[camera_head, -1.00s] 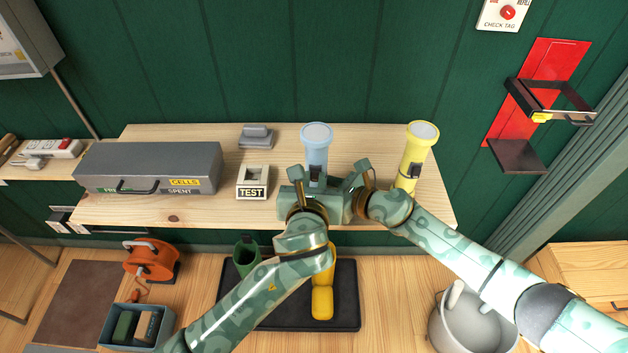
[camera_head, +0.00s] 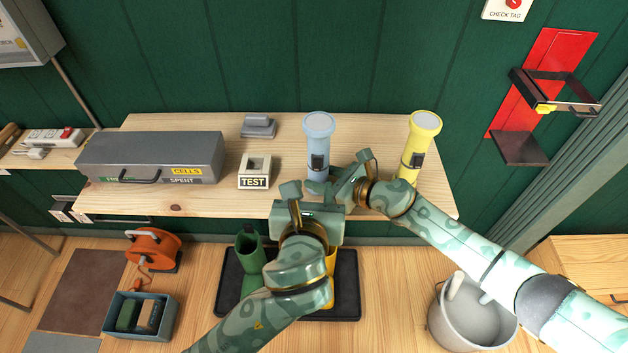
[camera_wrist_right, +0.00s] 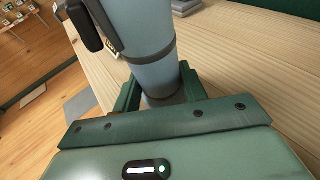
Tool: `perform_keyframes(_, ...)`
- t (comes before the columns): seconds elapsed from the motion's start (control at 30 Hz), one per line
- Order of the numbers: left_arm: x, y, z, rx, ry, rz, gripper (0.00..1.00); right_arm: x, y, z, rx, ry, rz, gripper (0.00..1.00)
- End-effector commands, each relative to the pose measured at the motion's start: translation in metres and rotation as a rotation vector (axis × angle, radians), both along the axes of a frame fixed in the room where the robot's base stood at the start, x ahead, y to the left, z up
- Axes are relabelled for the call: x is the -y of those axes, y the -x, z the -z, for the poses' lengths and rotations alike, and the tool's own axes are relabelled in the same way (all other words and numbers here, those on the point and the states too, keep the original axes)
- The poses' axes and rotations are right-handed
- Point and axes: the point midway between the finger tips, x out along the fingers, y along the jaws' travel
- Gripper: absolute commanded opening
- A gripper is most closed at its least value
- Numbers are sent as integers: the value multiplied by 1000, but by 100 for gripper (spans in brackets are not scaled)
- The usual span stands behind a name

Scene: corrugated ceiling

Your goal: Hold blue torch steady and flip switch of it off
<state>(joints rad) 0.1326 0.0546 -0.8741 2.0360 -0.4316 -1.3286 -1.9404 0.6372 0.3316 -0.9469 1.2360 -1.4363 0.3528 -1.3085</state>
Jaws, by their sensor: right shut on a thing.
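The blue torch (camera_head: 317,141) stands upright on the wooden shelf, lens end up. Its black switch (camera_head: 318,162) faces me, but I cannot tell its position. My right gripper (camera_head: 319,186) is shut around the torch's lower body from the right. In the right wrist view the blue torch (camera_wrist_right: 150,38) is between the green fingers of my right gripper (camera_wrist_right: 162,90). My left gripper (camera_head: 308,210) is at the shelf's front edge, in front of the torch and apart from it. Its fingers are hidden behind its body.
A yellow torch (camera_head: 419,140) stands to the right, close to my right wrist. A TEST block (camera_head: 254,170) and a grey CELLS box (camera_head: 150,155) are on the shelf (camera_head: 225,204) to the left. A black tray (camera_head: 347,290) lies below, and a bucket (camera_head: 470,318) stands lower right.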

Motion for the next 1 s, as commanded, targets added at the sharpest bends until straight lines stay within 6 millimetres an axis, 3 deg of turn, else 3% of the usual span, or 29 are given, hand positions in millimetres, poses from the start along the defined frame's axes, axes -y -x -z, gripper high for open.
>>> perform_keyframes(0.3, 0, 1, 0, 0, -1, 0, 38, 0, 0, 1, -1, 2, 0, 29)
perform_keyframes(0.33, 0, 1, 0, 0, -1, 0, 38, 0, 0, 1, -1, 2, 0, 45)
perform_keyframes(0.4, 0, 1, 0, 0, -1, 0, 38, 0, 0, 1, -1, 2, 0, 64)
perform_keyframes(0.43, 0, 1, 0, 0, -1, 0, 38, 0, 0, 1, -1, 2, 0, 67)
perform_keyframes(0.77, 0, 1, 0, 0, -1, 0, 38, 5, 2, -1, 2, 3, 0, 67)
perform_keyframes(1.0, 0, 1, 0, 0, 0, 0, 38, 42, 27, -14, 2, 5, 1, 67)
